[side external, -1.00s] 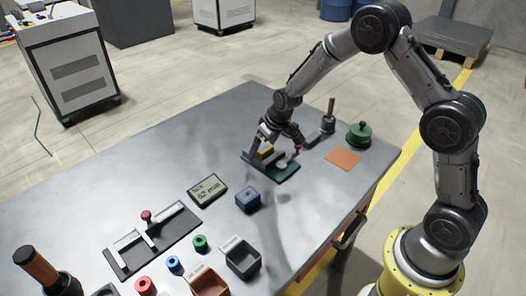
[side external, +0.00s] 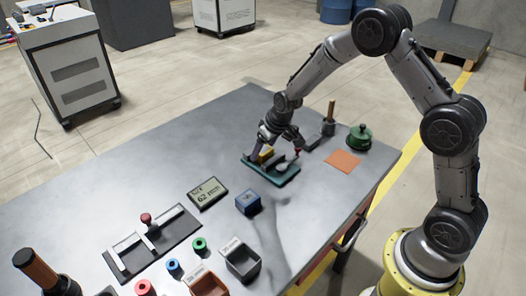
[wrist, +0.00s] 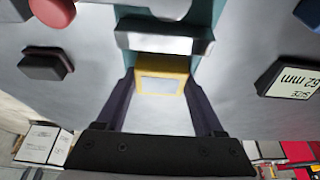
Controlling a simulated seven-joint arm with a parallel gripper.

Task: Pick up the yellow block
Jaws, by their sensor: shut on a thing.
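The yellow block (side external: 265,154) is at the teal fixture (side external: 285,177) on the table, partly hidden by my gripper (side external: 261,156). In the wrist view the yellow block (wrist: 162,76) sits between the two dark fingers of my gripper (wrist: 161,84), and its pale grey face shows. The fingers are shut on its two sides. A light grey bar (wrist: 165,40) of the fixture lies just beyond the block. I cannot tell whether the block still touches the fixture.
A red knob (side external: 298,153) stands at the fixture's right end. An orange pad (side external: 342,161), a green round pot (side external: 359,137) and a wood-handled tool (side external: 329,119) are to the right.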

